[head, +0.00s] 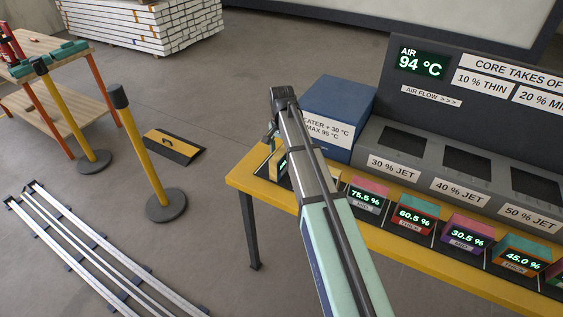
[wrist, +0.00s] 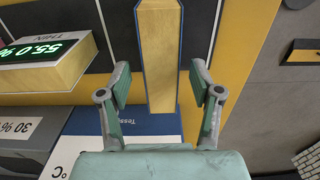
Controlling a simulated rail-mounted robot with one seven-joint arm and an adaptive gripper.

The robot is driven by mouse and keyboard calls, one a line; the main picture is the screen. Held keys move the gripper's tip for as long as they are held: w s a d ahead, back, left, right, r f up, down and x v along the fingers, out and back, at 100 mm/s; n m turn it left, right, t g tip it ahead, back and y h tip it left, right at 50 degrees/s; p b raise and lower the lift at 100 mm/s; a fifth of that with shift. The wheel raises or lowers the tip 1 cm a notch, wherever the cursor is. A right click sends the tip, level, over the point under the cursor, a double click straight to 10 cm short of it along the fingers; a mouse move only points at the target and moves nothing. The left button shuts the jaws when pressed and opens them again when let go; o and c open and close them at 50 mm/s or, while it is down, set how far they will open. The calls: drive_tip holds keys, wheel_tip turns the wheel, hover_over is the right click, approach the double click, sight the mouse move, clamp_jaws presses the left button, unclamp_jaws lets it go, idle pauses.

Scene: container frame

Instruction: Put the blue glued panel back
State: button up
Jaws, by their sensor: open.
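My gripper (wrist: 160,74) is open, with one grey-green finger on either side of a long upright-looking panel (wrist: 162,45). The panel has a wood-yellow face with thin blue edges, and a gap shows between it and each finger. Its top runs out of the wrist view, and I cannot tell how it is supported. In the head view my gripper (head: 271,133) is over the left end of the yellow table (head: 236,180), mostly hidden by my own arm. The panel cannot be made out clearly there.
A blue heater box (head: 343,101) stands behind my gripper. Display blocks, such as the 75.5 % one (head: 366,194), line the table front before the grey jet housing (head: 400,150). A 55.0 % block (wrist: 48,62) is left of the panel. Posts (head: 145,150) stand on the floor.

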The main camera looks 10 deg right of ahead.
drive_tip(key=shift+r+b, duration=0.45)
drive_tip(key=shift+r, duration=2)
